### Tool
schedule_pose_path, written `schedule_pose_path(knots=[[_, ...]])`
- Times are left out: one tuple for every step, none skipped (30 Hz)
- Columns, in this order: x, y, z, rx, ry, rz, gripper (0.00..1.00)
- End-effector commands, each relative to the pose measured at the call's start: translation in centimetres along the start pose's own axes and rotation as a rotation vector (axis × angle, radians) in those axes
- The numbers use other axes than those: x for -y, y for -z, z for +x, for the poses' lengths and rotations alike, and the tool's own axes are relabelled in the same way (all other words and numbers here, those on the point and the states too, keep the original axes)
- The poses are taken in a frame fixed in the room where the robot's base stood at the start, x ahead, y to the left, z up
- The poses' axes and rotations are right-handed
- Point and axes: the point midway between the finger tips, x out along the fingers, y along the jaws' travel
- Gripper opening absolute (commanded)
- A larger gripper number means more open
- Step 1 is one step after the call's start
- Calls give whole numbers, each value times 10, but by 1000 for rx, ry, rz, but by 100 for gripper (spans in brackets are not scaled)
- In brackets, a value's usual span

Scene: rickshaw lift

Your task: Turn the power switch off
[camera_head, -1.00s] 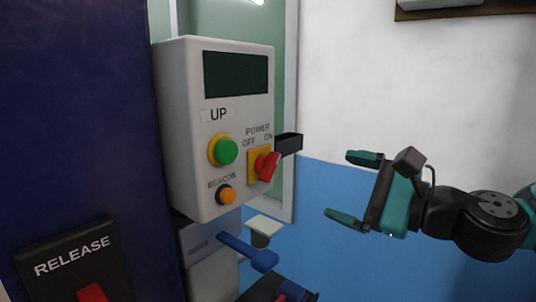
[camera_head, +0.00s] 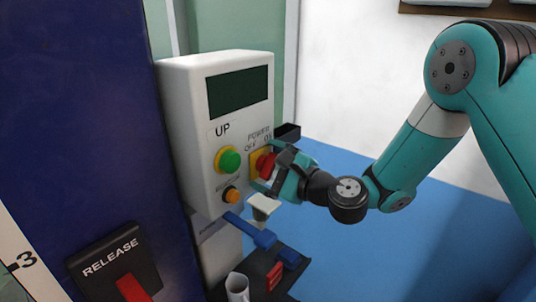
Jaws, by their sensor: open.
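The power switch (camera_head: 265,165) is a red rotary knob on a yellow plate at the right of the control box's front. Its OFF and ON labels sit above it, and my gripper partly hides it, so I cannot tell exactly which way the knob points. The control box (camera_head: 201,100) is white with a dark display. My gripper (camera_head: 268,168) is open at the knob, its teal fingers around or just beside it. I cannot tell whether the fingers touch the knob.
A green UP button (camera_head: 229,160) and an orange BEACON button (camera_head: 232,194) are left of the switch. A black RELEASE plate (camera_head: 114,262) with a red lever is at lower left. Floor to the right is clear.

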Motion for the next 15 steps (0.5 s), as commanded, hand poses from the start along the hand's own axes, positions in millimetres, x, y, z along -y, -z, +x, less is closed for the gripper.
schedule_pose_path(knots=[[1, -1, 2, 1, 1, -1, 92], [1, 0, 3, 1, 1, 0, 92], [0, 0, 3, 0, 1, 0, 92], [0, 0, 4, 0, 1, 0, 92], [0, 0, 4, 0, 1, 0, 92], [0, 0, 4, 0, 1, 0, 92], [0, 0, 3, 0, 1, 0, 92], [0, 0, 3, 0, 1, 0, 92], [0, 0, 3, 0, 1, 0, 92], [0, 0, 3, 0, 1, 0, 87], [0, 0, 3, 0, 1, 0, 80], [0, 0, 3, 0, 1, 0, 71], [0, 0, 3, 0, 1, 0, 64], [0, 0, 3, 0, 1, 0, 57], [0, 0, 3, 0, 1, 0, 48]])
